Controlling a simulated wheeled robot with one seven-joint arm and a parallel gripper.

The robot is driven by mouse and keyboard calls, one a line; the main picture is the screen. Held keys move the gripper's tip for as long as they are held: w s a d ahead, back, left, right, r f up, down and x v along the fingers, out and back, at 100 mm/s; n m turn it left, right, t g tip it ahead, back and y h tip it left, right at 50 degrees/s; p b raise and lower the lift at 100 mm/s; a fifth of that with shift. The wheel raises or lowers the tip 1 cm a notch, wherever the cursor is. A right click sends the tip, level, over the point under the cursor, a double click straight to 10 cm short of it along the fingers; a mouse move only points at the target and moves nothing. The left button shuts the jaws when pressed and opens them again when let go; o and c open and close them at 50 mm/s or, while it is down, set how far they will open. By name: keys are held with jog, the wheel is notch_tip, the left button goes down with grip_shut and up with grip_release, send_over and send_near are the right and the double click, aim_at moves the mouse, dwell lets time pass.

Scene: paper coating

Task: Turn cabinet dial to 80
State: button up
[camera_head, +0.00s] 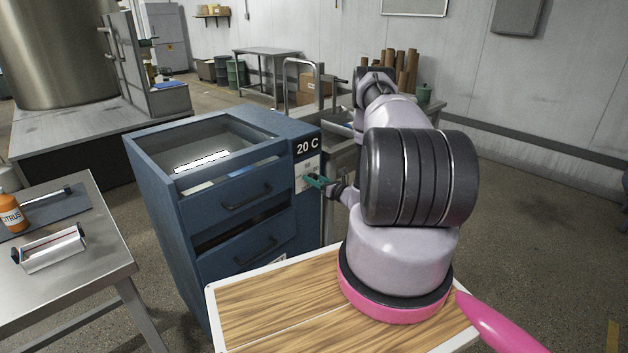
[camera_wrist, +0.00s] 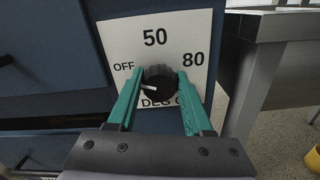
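The cabinet dial (camera_wrist: 159,80) is a black round knob on a white plate (camera_wrist: 190,32) marked OFF, 50, 80 and DEG C. Its white pointer points left and slightly down, near OFF. In the head view, the plate (camera_head: 302,171) is on the blue cabinet (camera_head: 170,185), under a display (camera_head: 307,147) reading 20 C. My gripper (camera_wrist: 159,76) has its teal fingers on the left and right of the dial, their tips close against its sides. I cannot tell whether they press on it. In the head view, my gripper (camera_head: 313,181) reaches the plate from the right.
A metal table (camera_head: 100,255) with an orange bottle (camera_head: 12,213) and a roller tool (camera_head: 50,250) stands at the left. In the wrist view, a metal table edge (camera_wrist: 262,25) is close to the right of the cabinet. Open floor lies to the far right.

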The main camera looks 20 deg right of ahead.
grip_shut()
jog(key=shift+d+m, duration=0.1)
jog(key=shift+m, duration=0.3)
jog(key=m, duration=0.5)
jog(key=shift+m, duration=0.4)
jog(key=m, duration=0.7)
jog(key=shift+d+f, duration=0.1)
jog(key=shift+f, duration=0.05)
jog(key=m, duration=0.3)
jog(key=shift+m, duration=0.4)
jog(key=m, duration=0.3)
jog(key=shift+f+m, duration=0.15)
jog(key=shift+m, duration=0.15)
jog(key=m, duration=0.3)
jog(key=shift+m, duration=0.3)
jog(key=shift+f+m, duration=0.1)
jog(key=shift+m, duration=1.5)
